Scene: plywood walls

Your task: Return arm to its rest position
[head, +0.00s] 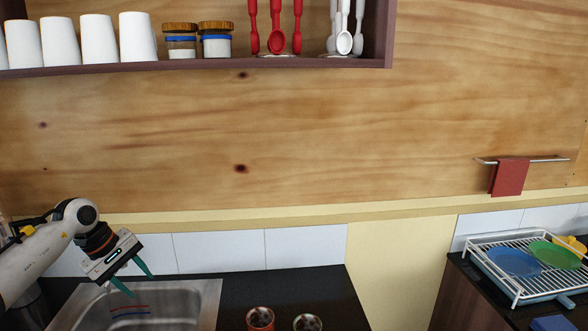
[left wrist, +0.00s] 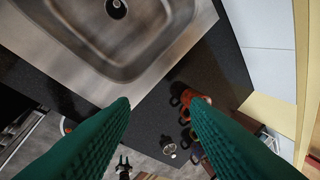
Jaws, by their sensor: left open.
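My left arm comes in from the left in the head view. Its gripper (head: 138,279) has two green fingers spread apart with nothing between them, above the back of the steel sink (head: 208,297). In the left wrist view the open green fingers (left wrist: 160,112) frame the dark counter, and the sink (left wrist: 178,60) with its round drain lies at the top left. My right gripper does not show in the head view.
A wall shelf (head: 340,63) holds cups, jars and utensils. A dish rack (head: 517,290) with plates stands at the right.

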